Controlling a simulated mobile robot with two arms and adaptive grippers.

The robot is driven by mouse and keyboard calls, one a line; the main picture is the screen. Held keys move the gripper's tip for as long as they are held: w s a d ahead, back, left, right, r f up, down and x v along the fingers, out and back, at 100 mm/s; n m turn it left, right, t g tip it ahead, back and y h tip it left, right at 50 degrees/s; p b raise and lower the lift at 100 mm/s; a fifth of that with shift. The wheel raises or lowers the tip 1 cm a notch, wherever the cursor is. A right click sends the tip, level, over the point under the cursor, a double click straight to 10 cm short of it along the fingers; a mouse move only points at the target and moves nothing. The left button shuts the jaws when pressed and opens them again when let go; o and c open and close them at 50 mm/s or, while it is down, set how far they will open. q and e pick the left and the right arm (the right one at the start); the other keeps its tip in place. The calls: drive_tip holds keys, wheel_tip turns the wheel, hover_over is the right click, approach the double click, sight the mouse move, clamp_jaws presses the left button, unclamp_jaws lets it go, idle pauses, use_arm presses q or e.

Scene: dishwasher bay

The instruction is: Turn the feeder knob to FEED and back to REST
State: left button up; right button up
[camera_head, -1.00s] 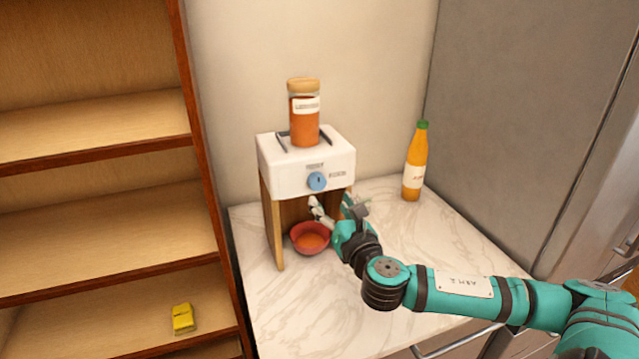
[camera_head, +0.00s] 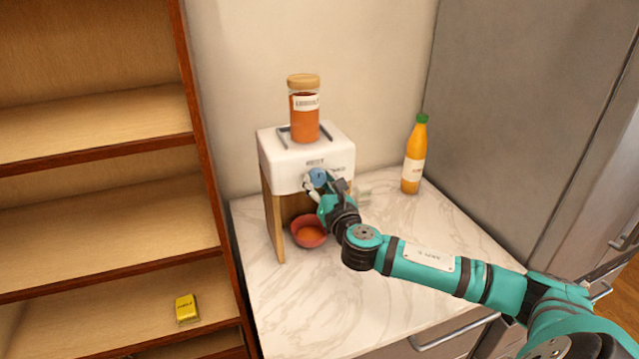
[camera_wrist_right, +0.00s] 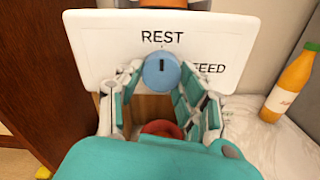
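The blue round feeder knob (camera_wrist_right: 161,70) sits on the front of the white feeder (camera_head: 275,160). Its dark mark points up at the word REST in the right wrist view; FEED is printed to its right. The knob also shows in the head view (camera_head: 317,177). My right gripper (camera_head: 322,187) is at the feeder's front. In the right wrist view its two fingers (camera_wrist_right: 162,78) stand either side of the knob, spread about the knob's width. I cannot tell whether they touch it. My left gripper is not in view.
A red bowl (camera_head: 309,238) stands under the feeder, below my right gripper. An orange jar (camera_head: 304,118) sits on top. An orange bottle (camera_head: 413,160) stands to the right. Wooden shelves (camera_head: 110,225) with a yellow packet (camera_head: 187,309) are at left. The front counter (camera_head: 300,310) is clear.

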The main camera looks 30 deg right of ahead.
drive_tip(key=c, duration=0.6)
drive_tip(key=shift+m, duration=0.3)
drive_tip(key=m+b, duration=0.1)
drive_tip(key=m, duration=0.1)
drive_tip(key=shift+m, duration=0.4)
drive_tip(key=m, duration=0.4)
drive_tip(key=shift+a+r+m+b, duration=0.1)
drive_tip(key=shift+m+b, duration=0.2)
drive_tip(key=shift+b, duration=0.05)
drive_tip(key=m, duration=0.4)
drive_tip(key=shift+r+m, duration=0.1)
drive_tip(key=shift+m, duration=0.2)
drive_tip(key=m, duration=0.5)
drive_tip(key=shift+r, duration=0.1)
drive_tip(key=shift+m, duration=0.3)
